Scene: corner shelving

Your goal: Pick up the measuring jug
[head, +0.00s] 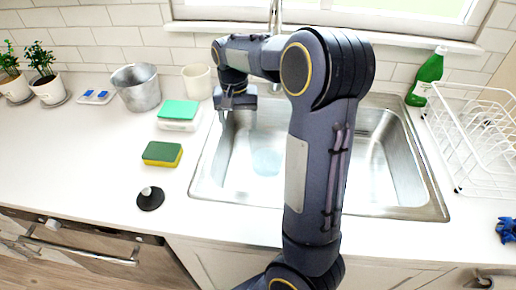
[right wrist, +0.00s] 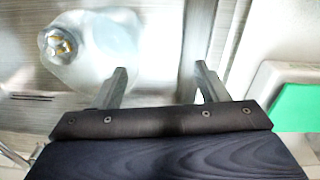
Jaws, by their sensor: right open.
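A clear, translucent vessel, which looks like the measuring jug (head: 267,162), is in the steel sink (head: 385,150). It also shows at the upper left of the right wrist view (right wrist: 100,62), with the drain area visible through it. My right gripper (head: 226,117) is over the sink's left rim, left of and behind the jug in the head view. In the right wrist view its two fingers (right wrist: 160,80) are apart with nothing held between them. The jug is outside the jaws, to their left. My left gripper is not in view.
Left of the sink are a green-lidded box (head: 178,114), a cream cup (head: 197,81), a metal bucket (head: 137,88), a sponge (head: 162,153) and a black stopper (head: 150,198). A white dish rack (head: 470,135) and green bottle (head: 428,75) stand right. My right arm hides part of the sink.

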